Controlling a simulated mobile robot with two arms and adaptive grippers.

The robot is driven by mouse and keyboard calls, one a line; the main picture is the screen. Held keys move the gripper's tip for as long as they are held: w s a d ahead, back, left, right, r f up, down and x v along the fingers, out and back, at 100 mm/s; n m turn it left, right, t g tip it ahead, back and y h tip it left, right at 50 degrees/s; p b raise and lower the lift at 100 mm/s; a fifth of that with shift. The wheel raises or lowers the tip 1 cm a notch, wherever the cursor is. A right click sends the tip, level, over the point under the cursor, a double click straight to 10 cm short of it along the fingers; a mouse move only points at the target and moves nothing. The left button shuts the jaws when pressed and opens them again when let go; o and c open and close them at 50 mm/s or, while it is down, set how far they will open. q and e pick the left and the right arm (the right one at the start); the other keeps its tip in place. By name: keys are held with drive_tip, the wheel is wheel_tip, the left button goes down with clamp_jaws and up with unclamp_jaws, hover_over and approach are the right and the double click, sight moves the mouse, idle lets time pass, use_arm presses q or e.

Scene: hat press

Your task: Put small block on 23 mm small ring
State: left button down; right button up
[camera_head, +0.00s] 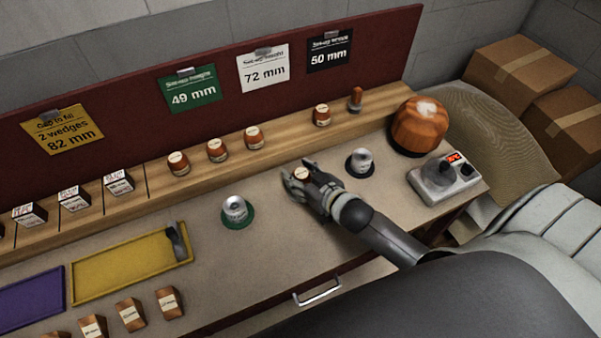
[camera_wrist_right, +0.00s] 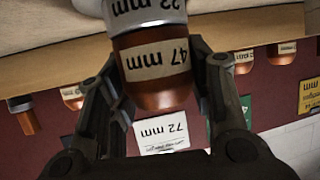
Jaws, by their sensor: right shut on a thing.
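My right gripper (camera_head: 297,178) is over the middle of the bench and hides most of what it holds. In the wrist view, which is upside down, its fingers (camera_wrist_right: 155,85) are shut around a small brown block (camera_wrist_right: 155,65) labelled 47 mm. The block is upright, directly above a silver ring (camera_wrist_right: 140,10) whose label reads 22 or 23 mm. They look in contact, but I cannot be sure of a small gap. Other silver rings stand on a green disc (camera_head: 236,210) and a black disc (camera_head: 360,162). My left gripper is out of view.
Several small blocks stand on the back ledge, including one (camera_head: 253,138) and another (camera_head: 321,115). A large orange hat block (camera_head: 420,127) and a gauge box (camera_head: 445,180) stand right. A yellow tray (camera_head: 130,268) lies left. Signs hang behind, including 72 mm (camera_head: 263,68).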

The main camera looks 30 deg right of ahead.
drive_tip(key=o, duration=0.6)
drive_tip(key=shift+f, duration=0.1)
drive_tip(key=o, duration=0.4)
drive_tip(key=shift+b+v, duration=0.6)
drive_tip(key=shift+v, duration=5.45)
